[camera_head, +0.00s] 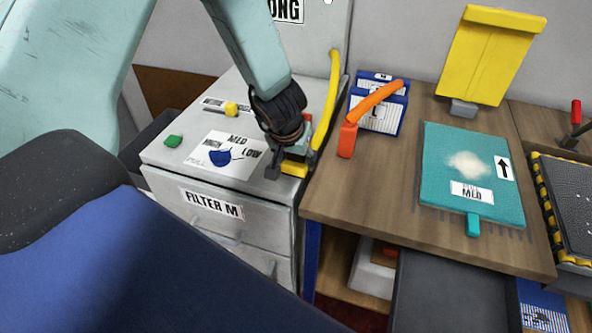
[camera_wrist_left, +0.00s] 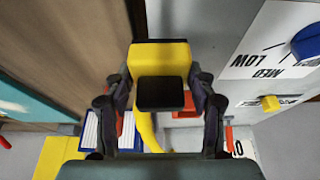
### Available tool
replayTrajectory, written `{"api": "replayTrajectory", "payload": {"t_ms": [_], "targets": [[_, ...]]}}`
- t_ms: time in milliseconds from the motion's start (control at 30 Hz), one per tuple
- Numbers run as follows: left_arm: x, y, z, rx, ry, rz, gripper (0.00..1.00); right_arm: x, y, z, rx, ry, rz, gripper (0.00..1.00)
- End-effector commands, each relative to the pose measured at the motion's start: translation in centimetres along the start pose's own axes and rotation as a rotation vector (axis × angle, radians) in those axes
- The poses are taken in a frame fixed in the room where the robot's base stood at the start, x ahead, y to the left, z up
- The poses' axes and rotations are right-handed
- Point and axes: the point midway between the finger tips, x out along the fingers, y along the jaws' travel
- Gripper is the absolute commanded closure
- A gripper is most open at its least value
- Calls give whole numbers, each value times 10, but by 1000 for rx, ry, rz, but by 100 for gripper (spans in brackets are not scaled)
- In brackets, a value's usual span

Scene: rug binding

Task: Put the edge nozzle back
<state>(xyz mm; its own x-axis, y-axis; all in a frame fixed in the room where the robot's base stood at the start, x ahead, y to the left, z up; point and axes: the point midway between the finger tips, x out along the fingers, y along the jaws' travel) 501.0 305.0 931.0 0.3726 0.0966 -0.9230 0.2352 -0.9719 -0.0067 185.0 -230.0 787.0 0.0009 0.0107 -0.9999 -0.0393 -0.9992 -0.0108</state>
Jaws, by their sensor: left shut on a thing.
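My left gripper (camera_head: 283,170) is shut on a yellow nozzle (camera_head: 295,168) at the right front corner of the grey cabinet top (camera_head: 180,130). In the left wrist view, the yellow nozzle (camera_wrist_left: 160,53) with a dark opening sits between the two fingers (camera_wrist_left: 160,90). A yellow hose (camera_head: 330,100) runs up the cabinet's back panel behind the gripper; it also shows below the nozzle in the left wrist view (camera_wrist_left: 149,132). A small red part (camera_head: 308,122) shows beside the gripper. Whether the nozzle touches the cabinet top is unclear. My right gripper is out of view.
The cabinet top carries a blue dial (camera_head: 222,157), a green button (camera_head: 173,141) and a yellow knob (camera_head: 230,108). On the wooden bench (camera_head: 330,195) stand an orange-handled tool (camera_head: 347,140), blue-and-white boxes (camera_head: 382,118), a teal board (camera_head: 445,150) and a yellow panel (camera_head: 490,50).

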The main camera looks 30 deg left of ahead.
Motion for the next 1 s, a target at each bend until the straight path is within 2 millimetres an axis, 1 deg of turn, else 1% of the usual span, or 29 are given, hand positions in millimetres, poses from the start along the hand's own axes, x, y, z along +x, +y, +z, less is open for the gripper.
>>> {"api": "replayTrajectory", "payload": {"t_ms": [33, 100, 200, 467, 700, 733, 900, 1000], "targets": [[10, 0, 4, 0, -1, 0, 69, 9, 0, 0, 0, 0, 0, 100], [18, 0, 7, -1, -1, -1, 69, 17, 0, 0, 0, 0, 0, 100], [26, 0, 10, -1, 0, 0, 69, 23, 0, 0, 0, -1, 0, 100], [25, 0, 9, -1, 0, 0, 69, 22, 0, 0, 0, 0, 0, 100], [30, 0, 12, -2, -1, 0, 69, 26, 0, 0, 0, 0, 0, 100], [30, 0, 12, -2, -1, 0, 42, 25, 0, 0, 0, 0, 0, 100], [29, 0, 11, -2, -1, 0, 28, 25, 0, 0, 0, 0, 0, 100], [29, 0, 11, -1, -1, 0, 21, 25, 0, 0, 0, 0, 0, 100]]}}
